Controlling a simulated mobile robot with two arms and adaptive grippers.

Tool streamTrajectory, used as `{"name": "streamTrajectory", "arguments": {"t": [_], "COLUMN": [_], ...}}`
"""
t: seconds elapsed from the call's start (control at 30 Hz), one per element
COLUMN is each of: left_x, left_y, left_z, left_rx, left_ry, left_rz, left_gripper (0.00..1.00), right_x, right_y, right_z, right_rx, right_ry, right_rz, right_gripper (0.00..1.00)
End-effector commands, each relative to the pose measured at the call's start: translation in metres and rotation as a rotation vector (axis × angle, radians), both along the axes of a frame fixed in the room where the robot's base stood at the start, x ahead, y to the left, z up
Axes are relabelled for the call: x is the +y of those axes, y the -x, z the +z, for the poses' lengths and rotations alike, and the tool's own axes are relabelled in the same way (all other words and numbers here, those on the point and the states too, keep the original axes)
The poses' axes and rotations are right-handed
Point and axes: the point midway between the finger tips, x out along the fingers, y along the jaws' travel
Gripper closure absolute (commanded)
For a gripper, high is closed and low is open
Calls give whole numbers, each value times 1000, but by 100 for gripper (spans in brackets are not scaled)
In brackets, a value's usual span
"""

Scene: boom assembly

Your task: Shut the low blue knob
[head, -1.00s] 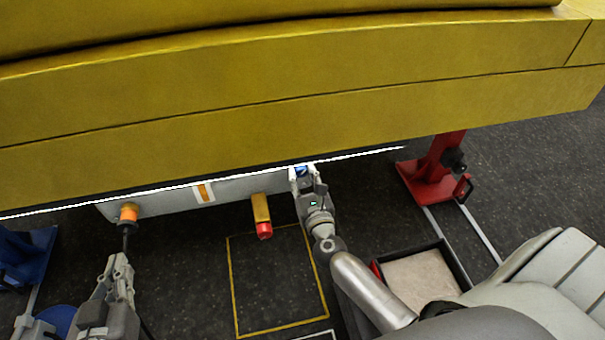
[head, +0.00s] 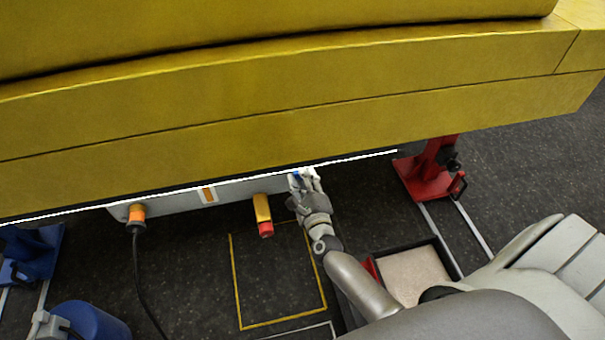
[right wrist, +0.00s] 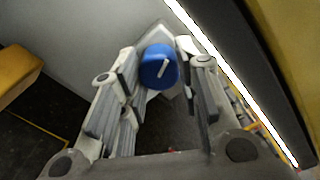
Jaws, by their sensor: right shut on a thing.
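The blue knob (right wrist: 159,66) shows in the right wrist view, round with a white line that tilts up to the right. It sits at a grey panel (right wrist: 90,40) under the yellow boom. My right gripper (right wrist: 157,58) is shut on it, one finger on each side. In the head view only a small blue bit of the knob (head: 297,175) shows at the tip of my right gripper (head: 302,180), below the boom's lower edge. My left gripper is out of view.
The yellow boom (head: 300,80) fills the upper head view. A yellow block with a red end (head: 264,216) and an orange connector with a black cable (head: 137,213) are left of the knob. A red stand (head: 432,170) and a black-rimmed tray (head: 446,258) are at right.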

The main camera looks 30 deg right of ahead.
Motion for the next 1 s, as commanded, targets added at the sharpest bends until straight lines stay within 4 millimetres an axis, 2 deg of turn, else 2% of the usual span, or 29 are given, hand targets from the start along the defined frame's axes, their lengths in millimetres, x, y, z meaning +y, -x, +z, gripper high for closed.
{"name": "streamTrajectory", "arguments": {"t": [0.1,0.13,0.2,0.57,1.0], "left_x": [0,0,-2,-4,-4], "left_y": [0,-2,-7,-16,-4], "left_z": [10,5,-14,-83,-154], "left_rx": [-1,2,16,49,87], "left_ry": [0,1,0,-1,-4], "left_rz": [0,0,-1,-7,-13], "left_gripper": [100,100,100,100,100], "right_x": [0,0,0,1,1], "right_y": [0,0,0,0,0], "right_z": [2,2,3,3,3], "right_rx": [30,38,54,140,245], "right_ry": [108,135,200,530,934], "right_rz": [0,0,1,1,2], "right_gripper": [93,93,93,93,93]}}
